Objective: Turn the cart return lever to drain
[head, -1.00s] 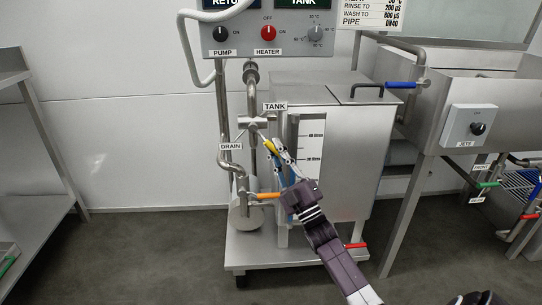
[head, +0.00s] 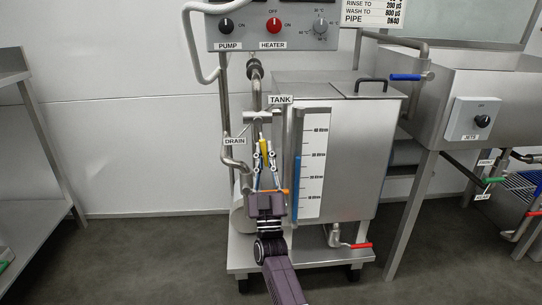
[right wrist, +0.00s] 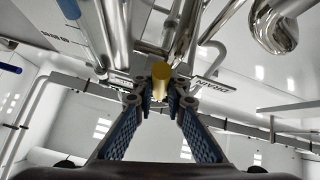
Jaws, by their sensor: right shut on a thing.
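The cart return lever (head: 264,147) is a short yellow handle on the steel three-way valve (head: 262,117), beside the TANK label (head: 280,100) and the DRAIN label (head: 235,141). The lever points almost straight down. My right gripper (head: 265,158) comes up from below and is shut on the lever's lower end. In the right wrist view the yellow lever end (right wrist: 160,76) sits between the two fingertips. My left gripper is not in view.
The cart's steel tank (head: 350,150) stands close to the right of my gripper. An orange handle (head: 276,191) is low behind my right gripper. The control panel (head: 270,35) hangs above. A steel shelf (head: 25,130) is at the left, with open floor between.

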